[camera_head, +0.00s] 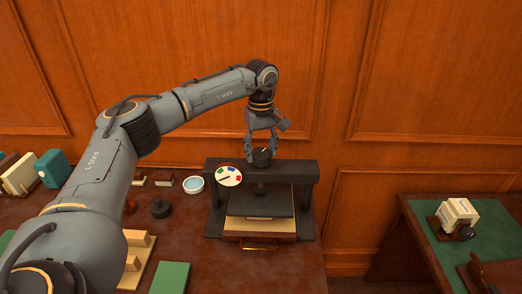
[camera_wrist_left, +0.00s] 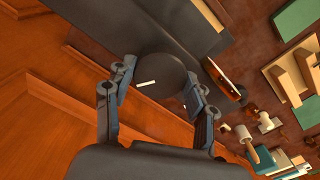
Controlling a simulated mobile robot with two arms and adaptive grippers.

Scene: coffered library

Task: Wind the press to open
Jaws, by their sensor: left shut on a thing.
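The press (camera_head: 310,222) is a dark frame on the brown table, with a crossbar, a flat plate and a pale block or stack under the plate. A round dial (camera_head: 229,176) with coloured marks and a pointer sits at the left of its crossbar. The dark round knob (camera_head: 262,158) with a white mark stands on top of the crossbar. My left gripper (camera_head: 261,146) comes from above and is shut on the knob. In the left wrist view the knob (camera_wrist_left: 160,75) lies between the two fingers. My right gripper is not in view.
Left of the press are a white bowl with blue inside (camera_head: 193,184), a dark stamp-like object (camera_head: 160,208), a green book (camera_head: 170,278) and books (camera_head: 20,175). A second table with a green top (camera_head: 440,252) stands right, across a gap. A panelled wall is close behind.

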